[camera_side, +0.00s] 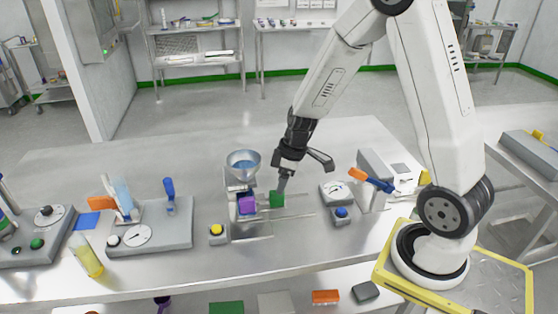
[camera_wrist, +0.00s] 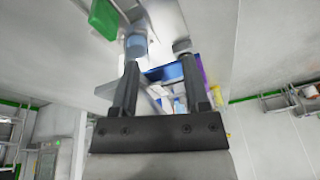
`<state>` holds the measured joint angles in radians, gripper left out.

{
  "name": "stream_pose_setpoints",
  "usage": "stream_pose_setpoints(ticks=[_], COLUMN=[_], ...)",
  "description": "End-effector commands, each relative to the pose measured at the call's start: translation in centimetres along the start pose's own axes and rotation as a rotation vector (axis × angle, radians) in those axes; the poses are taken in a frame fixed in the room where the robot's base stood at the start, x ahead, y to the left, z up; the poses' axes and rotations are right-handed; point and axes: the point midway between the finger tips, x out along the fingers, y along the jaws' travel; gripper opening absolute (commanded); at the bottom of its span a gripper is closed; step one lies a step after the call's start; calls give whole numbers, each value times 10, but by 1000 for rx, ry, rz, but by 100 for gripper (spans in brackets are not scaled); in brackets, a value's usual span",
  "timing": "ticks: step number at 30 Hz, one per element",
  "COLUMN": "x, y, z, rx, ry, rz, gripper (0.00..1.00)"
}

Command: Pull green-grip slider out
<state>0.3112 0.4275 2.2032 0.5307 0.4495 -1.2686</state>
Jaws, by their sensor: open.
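The green grip (camera_side: 277,199) is a small green block on the slider, to the right of a purple block (camera_side: 247,205) on the metal stand under the funnel. My gripper (camera_side: 283,184) points down at the green grip from above, its fingertips close to it; whether they touch cannot be told. In the wrist view the gripper (camera_wrist: 158,48) is open, with two dark fingers apart. There the green grip (camera_wrist: 104,18) shows at upper left, outside the fingers and beyond the left fingertip. The purple block (camera_wrist: 201,72) is partly hidden behind the right finger.
The funnel (camera_side: 243,161) with blue contents stands just left of my gripper. A yellow button (camera_side: 217,230) is at front left, a blue button (camera_side: 341,212) and dial gauge (camera_side: 337,189) at right. An orange-and-blue lever (camera_side: 370,179) stands further right. The table behind is clear.

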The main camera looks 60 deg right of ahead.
Motion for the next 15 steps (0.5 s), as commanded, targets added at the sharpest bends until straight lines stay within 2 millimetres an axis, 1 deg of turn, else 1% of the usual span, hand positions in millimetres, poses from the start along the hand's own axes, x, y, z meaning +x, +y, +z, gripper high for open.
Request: stream_pose_setpoints(ticks=[1, 9, 15], x=[5, 26, 38], y=[8, 49, 73], z=[1, 4, 8], rx=[-18, -166, -255], ry=[8, 75, 121], rz=[-8, -31, -27], gripper=[59, 59, 59])
